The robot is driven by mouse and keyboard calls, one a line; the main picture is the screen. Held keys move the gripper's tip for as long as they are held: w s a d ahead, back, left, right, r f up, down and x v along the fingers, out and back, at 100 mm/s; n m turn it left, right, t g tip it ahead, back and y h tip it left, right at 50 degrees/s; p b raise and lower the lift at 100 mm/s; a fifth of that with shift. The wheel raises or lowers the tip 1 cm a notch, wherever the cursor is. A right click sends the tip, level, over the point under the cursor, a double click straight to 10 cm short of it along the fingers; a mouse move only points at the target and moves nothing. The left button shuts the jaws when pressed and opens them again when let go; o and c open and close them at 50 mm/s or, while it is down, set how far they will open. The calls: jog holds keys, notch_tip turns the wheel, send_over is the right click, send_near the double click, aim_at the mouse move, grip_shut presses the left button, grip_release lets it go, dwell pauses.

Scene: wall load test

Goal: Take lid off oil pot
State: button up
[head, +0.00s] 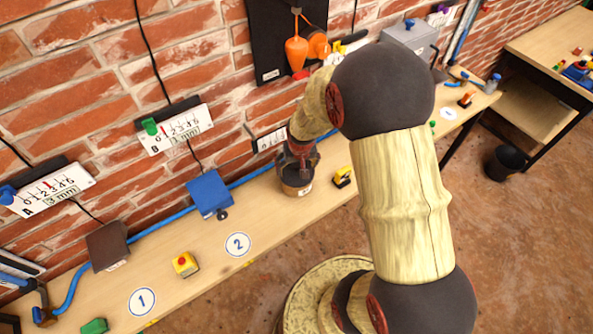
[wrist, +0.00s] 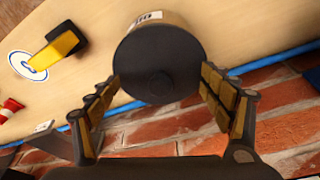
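The oil pot (head: 297,188) is a brownish round pot on the wooden bench, below my gripper (head: 300,152) in the head view. In the wrist view the pot's dark round lid (wrist: 158,62) faces me, with a small dark knob at its middle and part of a white label (wrist: 148,17) on the pot's side. My gripper (wrist: 160,80) is open, with one finger on each side of the lid. The fingertips are close to the lid's edges; I cannot tell whether they touch. In the head view the gripper partly hides the pot's top.
A yellow-and-black object (head: 343,177) stands just right of the pot. A blue box (head: 209,193) and a blue pipe (head: 245,180) lie to the left. A brick wall (head: 120,80) rises behind the bench. An orange tool (head: 297,52) hangs on a black board above.

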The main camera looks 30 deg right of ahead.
jog(key=shift+s+a+f, duration=0.1)
jog(key=shift+s+a, duration=0.05)
jog(key=c, duration=1)
